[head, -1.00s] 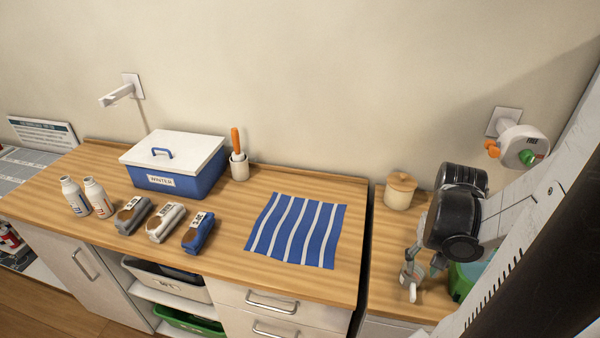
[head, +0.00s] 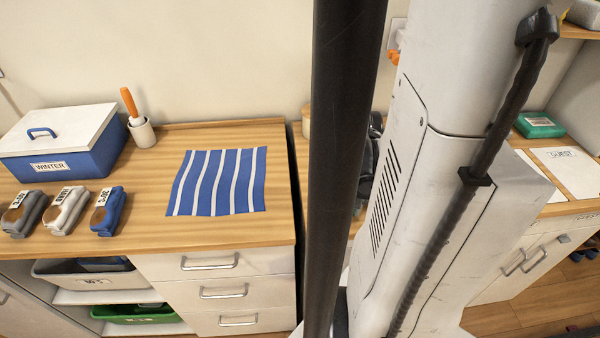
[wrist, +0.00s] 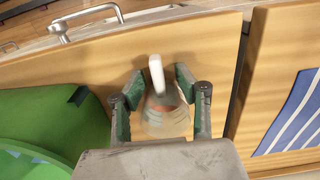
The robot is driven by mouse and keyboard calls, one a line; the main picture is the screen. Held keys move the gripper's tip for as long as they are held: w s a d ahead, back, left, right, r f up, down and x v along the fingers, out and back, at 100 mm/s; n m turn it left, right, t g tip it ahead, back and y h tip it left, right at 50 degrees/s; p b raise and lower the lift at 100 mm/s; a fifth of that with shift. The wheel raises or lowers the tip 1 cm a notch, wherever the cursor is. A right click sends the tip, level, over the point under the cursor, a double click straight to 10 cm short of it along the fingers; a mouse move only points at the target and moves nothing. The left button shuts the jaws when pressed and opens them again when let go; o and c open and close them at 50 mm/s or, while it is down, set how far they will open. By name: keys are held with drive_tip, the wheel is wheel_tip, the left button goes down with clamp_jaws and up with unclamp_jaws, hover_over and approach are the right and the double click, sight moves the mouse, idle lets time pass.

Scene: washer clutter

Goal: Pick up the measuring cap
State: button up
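The measuring cap (wrist: 168,122) appears in the wrist view as a clear cup with an orange tint inside and a white handle (wrist: 157,75) pointing away from my palm. My gripper (wrist: 158,82) has one green-grey finger on each side of it. The fingers are apart, with the cup between them; I cannot tell whether both press on it. Whether the cup rests on the wooden counter (wrist: 100,72) or is lifted is unclear. In the head view my own column and arm hide the gripper and the cup.
A green container (wrist: 50,120) lies left of my gripper in the wrist view. A blue striped cloth (head: 217,182) lies on the neighbouring counter, left of a gap.

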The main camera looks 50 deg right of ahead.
drive_tip(key=shift+c, duration=0.3)
clamp_jaws()
idle(0.3)
drive_tip(key=shift+r+p, duration=0.65)
drive_tip(key=r+p, duration=0.1)
drive_tip(key=r, duration=0.1)
drive_tip(key=r+p, duration=0.1)
drive_tip(key=shift+w+a+r+p, duration=0.2)
drive_tip(key=shift+a+p, duration=0.1)
drive_tip(key=w+a+r+p, duration=0.5)
drive_tip(key=w+a+r, duration=0.1)
drive_tip(key=a, duration=0.3)
drive_tip(key=shift+w+r, duration=0.1)
